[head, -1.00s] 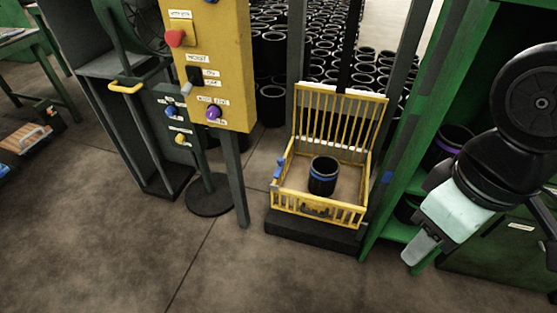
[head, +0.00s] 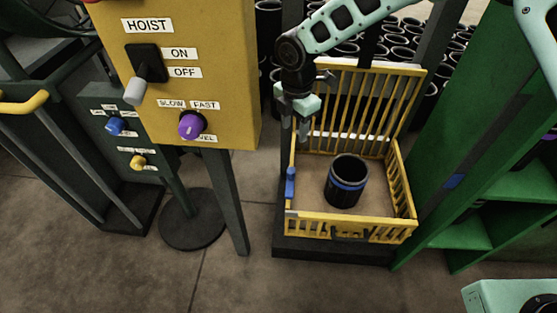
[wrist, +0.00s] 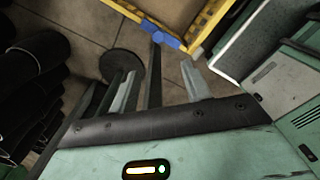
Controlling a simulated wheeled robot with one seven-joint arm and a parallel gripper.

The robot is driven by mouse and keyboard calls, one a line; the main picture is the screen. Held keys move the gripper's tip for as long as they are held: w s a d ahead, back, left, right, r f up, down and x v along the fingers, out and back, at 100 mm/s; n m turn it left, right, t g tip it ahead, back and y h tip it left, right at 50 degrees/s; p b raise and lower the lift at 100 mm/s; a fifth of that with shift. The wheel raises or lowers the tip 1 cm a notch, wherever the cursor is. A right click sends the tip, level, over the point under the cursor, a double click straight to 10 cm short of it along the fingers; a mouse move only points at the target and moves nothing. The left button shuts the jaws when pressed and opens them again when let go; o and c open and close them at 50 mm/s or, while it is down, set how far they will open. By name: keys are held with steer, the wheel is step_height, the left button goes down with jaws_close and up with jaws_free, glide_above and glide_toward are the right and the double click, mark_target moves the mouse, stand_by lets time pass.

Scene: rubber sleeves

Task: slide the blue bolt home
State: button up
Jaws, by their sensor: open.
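The blue bolt (head: 291,185) is on the left front corner of the yellow barred cage (head: 350,228). Its upper part stands upright; I cannot tell how far it is slid. In the wrist view a blue piece (wrist: 167,40), which looks like the bolt, shows at the yellow rim, beyond my fingertips. My gripper (head: 302,132) hangs above the cage's left side, over the bolt and apart from it. In the wrist view its two grey fingers (wrist: 158,72) are spread with nothing held between them.
A black sleeve with a blue band (head: 346,182) stands in the cage. The yellow hoist panel (head: 215,70) is close on the left, on a dark post. A green shelf (head: 470,190) flanks the right. Many black sleeves fill the back. Floor in front is clear.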

mark_target(291, 171)
steer(key=f+b, duration=0.1)
steer(key=f, duration=0.8)
steer(key=f+b, duration=0.1)
steer(key=f, duration=0.7)
steer(key=shift+w+a+f, duration=0.1)
steer(key=shift+w+f, duration=0.1)
steer(key=shift+f, duration=0.15)
